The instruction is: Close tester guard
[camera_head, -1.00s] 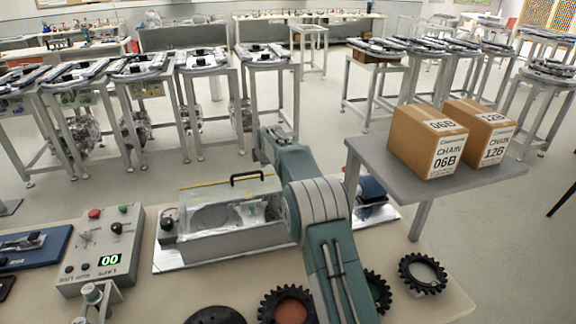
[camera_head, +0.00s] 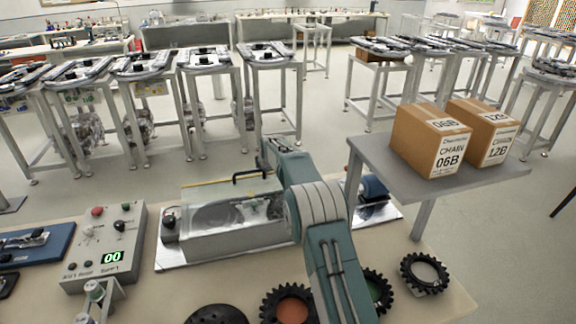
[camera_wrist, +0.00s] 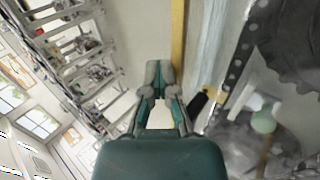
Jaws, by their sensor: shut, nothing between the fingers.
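The tester (camera_head: 235,243) is a long grey box on a bright metal plate on the bench in front of me. Its clear guard (camera_head: 222,200) has a yellow edge strip and a black handle (camera_head: 252,174) at the back. How far the guard is tilted is hard to tell through the clear plastic. My gripper (camera_wrist: 160,80) is shut and empty in the wrist view. The yellow strip (camera_wrist: 178,40) runs just beside its fingers on the right, and a dark part, possibly the handle, is close by. In the head view my arm hides the gripper and the tester's right end.
A control box (camera_head: 103,243) with a green "00" display stands left of the tester. Dark gears (camera_head: 425,272) lie along the bench's front. Two chain cartons (camera_head: 430,140) stand on a grey side shelf at right. Framed stands fill the floor behind.

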